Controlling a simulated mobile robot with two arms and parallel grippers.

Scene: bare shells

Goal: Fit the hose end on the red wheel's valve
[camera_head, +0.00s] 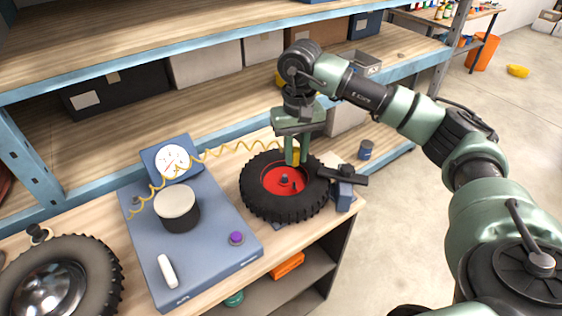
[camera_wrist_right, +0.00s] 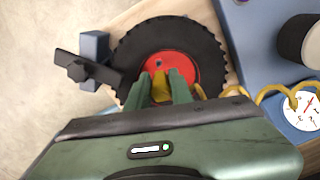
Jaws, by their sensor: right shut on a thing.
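The red wheel is a black knobbly tyre (camera_head: 248,200) around a red rim (camera_head: 272,184), lying flat on the bench. A small dark stub, perhaps the valve, stands on the rim (camera_head: 294,187); dark hub parts also show in the right wrist view (camera_wrist_right: 159,63). My right gripper (camera_head: 296,160) points down over the rim's far side. It is shut on the yellow hose end (camera_wrist_right: 160,88), which shows between its fingers in the right wrist view. The coiled yellow hose (camera_head: 228,148) runs left to a blue unit with a dial (camera_head: 172,161). Whether the hose end touches the rim is unclear.
A dark clamp (camera_head: 344,188) stands against the tyre's right side, near the bench edge. The blue pump base (camera_head: 215,255) lies left of the wheel, with a round knob (camera_head: 176,205). Another wheel (camera_head: 50,280) is at lower left. Shelf boards are behind my arm.

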